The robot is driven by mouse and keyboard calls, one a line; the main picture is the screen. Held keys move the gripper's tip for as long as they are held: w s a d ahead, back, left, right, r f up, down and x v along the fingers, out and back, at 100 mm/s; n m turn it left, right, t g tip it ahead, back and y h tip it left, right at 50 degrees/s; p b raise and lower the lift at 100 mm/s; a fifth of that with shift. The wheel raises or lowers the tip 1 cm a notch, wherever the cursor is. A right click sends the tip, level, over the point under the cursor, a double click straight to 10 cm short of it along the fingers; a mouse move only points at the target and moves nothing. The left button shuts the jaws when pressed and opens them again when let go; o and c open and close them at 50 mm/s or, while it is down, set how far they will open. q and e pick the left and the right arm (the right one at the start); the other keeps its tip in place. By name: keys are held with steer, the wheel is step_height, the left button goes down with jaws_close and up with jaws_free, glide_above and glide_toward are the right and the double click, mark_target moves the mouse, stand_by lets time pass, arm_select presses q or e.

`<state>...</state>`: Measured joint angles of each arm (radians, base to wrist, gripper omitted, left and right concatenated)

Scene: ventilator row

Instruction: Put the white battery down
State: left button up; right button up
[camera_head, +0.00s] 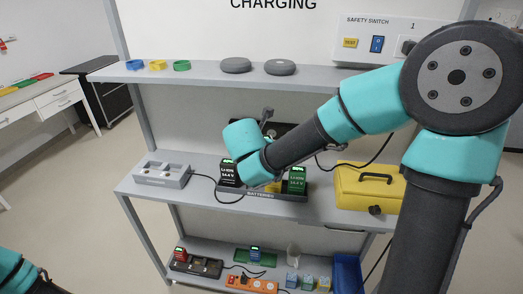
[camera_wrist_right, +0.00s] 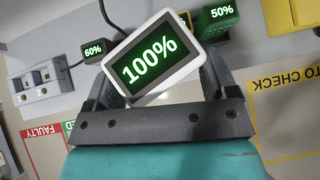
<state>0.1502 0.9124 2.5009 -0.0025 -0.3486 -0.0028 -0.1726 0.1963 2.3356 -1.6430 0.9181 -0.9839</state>
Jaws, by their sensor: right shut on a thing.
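The white battery (camera_wrist_right: 150,62), with a green screen reading 100%, sits tilted between the fingers of my right gripper (camera_wrist_right: 157,78) in the right wrist view. The gripper is shut on it. In the head view my right wrist hangs over the batteries tray (camera_head: 258,196) on the middle shelf and hides the white battery and the fingers. A black battery (camera_head: 230,172) and a green battery (camera_head: 297,180) stand in that tray, with something yellow between them. The wrist view shows their screens reading 60% (camera_wrist_right: 94,49) and 50% (camera_wrist_right: 218,13). My left gripper is out of view.
A grey two-slot unit (camera_head: 162,174) stands left of the tray, and a yellow case (camera_head: 370,187) right of it. The upper shelf (camera_head: 208,74) hangs above. The wrist view shows a red FAULTY outline (camera_wrist_right: 42,133) and a yellow TO CHECK area (camera_wrist_right: 285,100).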

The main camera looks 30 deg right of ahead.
steer(key=w+d, duration=0.3)
steer(key=w, duration=0.3)
steer(key=shift+w+d+f, duration=0.3)
steer(key=shift+w+d, duration=0.05)
steer(key=shift+f, duration=1.75)
steer(key=shift+f, duration=0.1)
steer(key=o, duration=1.3)
